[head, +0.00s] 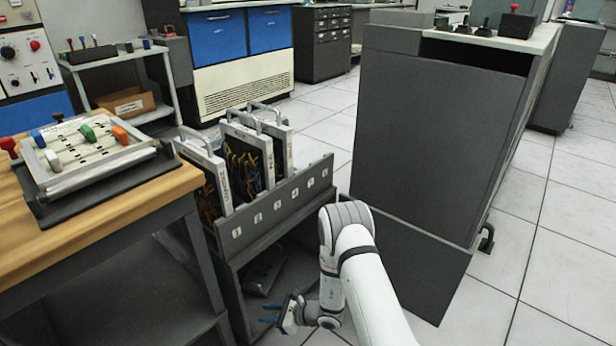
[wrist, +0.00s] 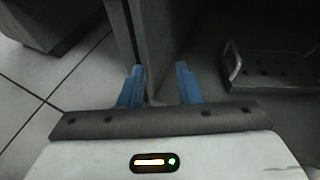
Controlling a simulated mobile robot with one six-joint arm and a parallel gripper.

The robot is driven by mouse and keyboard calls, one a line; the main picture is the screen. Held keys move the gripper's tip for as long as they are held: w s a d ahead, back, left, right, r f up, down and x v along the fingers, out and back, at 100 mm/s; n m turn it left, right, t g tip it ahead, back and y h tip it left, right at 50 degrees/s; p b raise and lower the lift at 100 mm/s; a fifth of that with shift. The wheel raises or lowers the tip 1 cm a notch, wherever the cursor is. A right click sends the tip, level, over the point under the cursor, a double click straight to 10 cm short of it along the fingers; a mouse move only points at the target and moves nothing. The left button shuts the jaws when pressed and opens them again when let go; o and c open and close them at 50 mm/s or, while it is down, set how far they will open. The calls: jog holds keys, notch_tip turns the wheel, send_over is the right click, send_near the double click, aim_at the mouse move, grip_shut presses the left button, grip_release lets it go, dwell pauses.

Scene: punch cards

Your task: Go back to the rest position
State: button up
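My gripper (head: 270,313) is low in the head view, in front of the dark cart's lower shelf. In the wrist view its two blue fingers (wrist: 160,88) stand apart with nothing held between them. Behind the fingers in that view are an upright grey panel edge and a dark shelf. My white arm reaches down at the lower middle of the head view.
A slotted cart (head: 250,228) holds several framed panels with handles (head: 246,160). A wooden table (head: 150,207) with a lever device (head: 85,150) stands left. A large grey cabinet (head: 430,130) stands right. A handled tray (wrist: 270,66) lies on the low shelf. Tiled floor is clear at right.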

jog(key=s+d+r+n+g+h+p, duration=0.15)
jog(key=r+n+p, duration=0.3)
jog(key=r, duration=0.85)
jog(key=s+d+r+n+g+p, duration=0.25)
jog(key=r+p, duration=0.25)
jog(key=r, duration=0.9)
jog(key=s+d+r+n+g+h+p, duration=0.15)
jog(key=r+n+p, duration=0.25)
jog(key=r, duration=0.9)
jog(key=s+d+r+n+t+h+p, duration=0.1)
jog(key=s+d+r+n+h+p, duration=0.2)
jog(key=s+d+r+p, duration=0.3)
jog(key=s+d+r+n+t+h+p, duration=0.2)
jog(key=s+d+r+p, duration=0.4)
jog(key=r, duration=1.1)
jog(key=s+d+r+n+t+h+p, duration=0.1)
jog(key=s+d+r+n+h+p, duration=0.3)
jog(key=d+r, duration=0.5)
notch_tip(320, 180, up, 4)
jog(key=s+h+p, duration=0.1)
jog(key=s+p, duration=0.1)
jog(key=p, duration=0.1)
jog(key=shift+d+f+p, duration=0.25)
jog(key=shift+p, duration=0.05)
